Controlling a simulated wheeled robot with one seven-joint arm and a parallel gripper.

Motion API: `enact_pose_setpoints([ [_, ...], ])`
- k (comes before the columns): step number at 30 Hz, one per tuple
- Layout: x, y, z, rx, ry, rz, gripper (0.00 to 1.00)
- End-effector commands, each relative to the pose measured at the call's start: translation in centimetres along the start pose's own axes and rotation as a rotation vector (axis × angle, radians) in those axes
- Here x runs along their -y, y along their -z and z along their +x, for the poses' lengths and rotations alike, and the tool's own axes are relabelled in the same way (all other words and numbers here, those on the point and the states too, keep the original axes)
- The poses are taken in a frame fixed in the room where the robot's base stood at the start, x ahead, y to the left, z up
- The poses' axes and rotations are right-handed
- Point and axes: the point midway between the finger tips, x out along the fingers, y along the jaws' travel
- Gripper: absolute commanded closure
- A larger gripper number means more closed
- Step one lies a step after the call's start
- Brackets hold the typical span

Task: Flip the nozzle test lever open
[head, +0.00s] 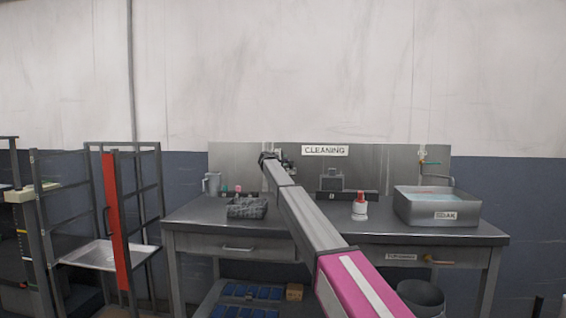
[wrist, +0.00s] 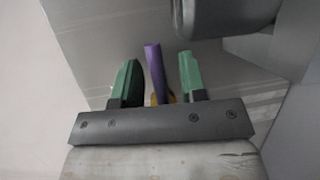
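A purple bar (wrist: 154,68), seemingly the nozzle test lever, stands between my gripper's two green fingers in the wrist view. A small yellow part shows at its lower end, mostly hidden by the gripper body. My gripper (wrist: 157,78) is open, with a gap visible on each side of the bar. In the head view, my arm reaches over the bench to the back panel (head: 240,158), left of the CLEANING sign. The gripper end is small and dark there, and the lever cannot be made out.
A dark grey rounded part (wrist: 225,15) is close above the right finger. On the bench (head: 190,213) are a dark basket (head: 246,208), a red-and-white bottle (head: 360,207) and a SOAK basin (head: 410,207). A rack with a red panel (head: 115,220) stands left.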

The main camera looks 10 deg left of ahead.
Motion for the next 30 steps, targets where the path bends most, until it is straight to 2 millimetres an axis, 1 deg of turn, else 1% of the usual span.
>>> enact_pose_setpoints([
  [1, 0.0, 0.0, 0.0, 0.000, 0.000, 0.000, 0.61],
  [2, 0.0, 0.0, 0.0, 0.000, 0.000, 0.000, 0.68],
  [3, 0.0, 0.0, 0.0, 0.000, 0.000, 0.000, 0.81],
  [5, 0.0, 0.0, 0.0, 0.000, 0.000, 0.000, 1.00],
  [17, -0.2, 0.0, -0.1, 0.006, -0.013, -0.033, 1.00],
  [23, -0.6, 0.0, -0.1, 0.027, -0.051, -0.128, 1.00],
  [30, -1.6, 0.1, -0.4, 0.063, -0.129, -0.317, 1.00],
])
